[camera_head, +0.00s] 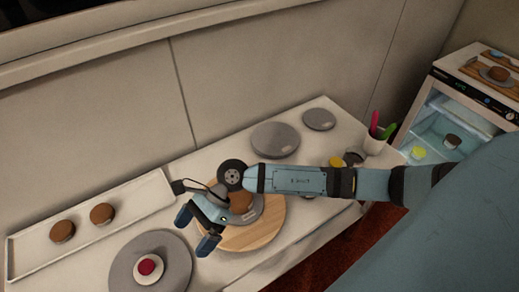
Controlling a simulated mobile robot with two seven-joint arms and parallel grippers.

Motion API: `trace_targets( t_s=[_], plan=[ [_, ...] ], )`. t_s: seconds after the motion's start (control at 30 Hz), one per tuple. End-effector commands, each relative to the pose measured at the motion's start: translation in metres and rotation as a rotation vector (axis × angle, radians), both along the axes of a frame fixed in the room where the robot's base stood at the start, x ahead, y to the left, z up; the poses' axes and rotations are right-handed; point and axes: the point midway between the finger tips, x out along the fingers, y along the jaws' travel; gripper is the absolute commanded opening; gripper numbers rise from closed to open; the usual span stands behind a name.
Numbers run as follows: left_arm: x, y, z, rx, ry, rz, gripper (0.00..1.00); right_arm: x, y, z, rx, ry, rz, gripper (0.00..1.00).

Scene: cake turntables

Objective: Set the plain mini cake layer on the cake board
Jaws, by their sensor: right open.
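My right gripper (196,230) is open and empty, its two blue fingers apart above the front left of a round wooden turntable (270,234). A grey disc (252,218), possibly the cake board, lies on that turntable. A plain brown mini cake layer (241,201) shows on the disc behind my gripper and wrist, which partly hide it. I cannot tell whether it is centred. Two more plain brown layers, a left one (62,231) and a right one (102,213), stand apart on a long white tray (150,190). My left gripper is not in view.
A grey turntable (180,262) at the front holds a white disc with a red-topped item (147,266). Grey discs (275,139) (319,119) lie at the back. A white cup (374,143) with colored tools stands right, near a fridge (445,120). The wall borders the counter behind.

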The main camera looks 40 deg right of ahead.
Motion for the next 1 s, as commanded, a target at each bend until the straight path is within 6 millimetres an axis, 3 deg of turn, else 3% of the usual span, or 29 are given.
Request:
trace_targets(
  t_s=[0.03,0.13,0.23,0.3,0.37,0.47,0.63,0.67,0.8,1.0],
  plan=[
    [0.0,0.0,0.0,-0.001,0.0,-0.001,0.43,-0.01,0.02,0.013,0.153,0.147,-0.114,1.0],
    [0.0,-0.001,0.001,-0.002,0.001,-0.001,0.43,-0.009,0.037,0.041,0.432,0.461,-0.356,1.0],
    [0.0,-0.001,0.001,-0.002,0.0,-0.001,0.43,0.004,0.031,0.055,0.685,0.811,-0.606,1.0],
    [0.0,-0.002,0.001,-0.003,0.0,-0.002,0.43,0.014,0.014,0.053,0.848,1.069,-0.784,1.0],
    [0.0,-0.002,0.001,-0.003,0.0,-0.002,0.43,0.02,-0.005,0.042,0.98,1.298,-0.935,1.0],
    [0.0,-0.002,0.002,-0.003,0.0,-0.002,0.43,0.02,-0.044,0.004,1.185,1.692,-1.186,1.0],
    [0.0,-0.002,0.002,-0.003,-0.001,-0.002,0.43,-0.022,-0.101,-0.077,1.462,2.296,-1.548,1.0],
    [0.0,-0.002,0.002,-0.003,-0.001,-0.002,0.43,-0.032,-0.108,-0.089,-1.412,-2.243,1.505,1.0],
    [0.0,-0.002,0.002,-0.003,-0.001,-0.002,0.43,-0.071,-0.127,-0.127,-1.225,-2.022,1.326,1.0],
    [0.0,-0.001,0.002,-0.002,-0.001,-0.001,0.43,-0.088,-0.132,-0.14,-1.155,-1.938,1.255,1.0]
  ],
)
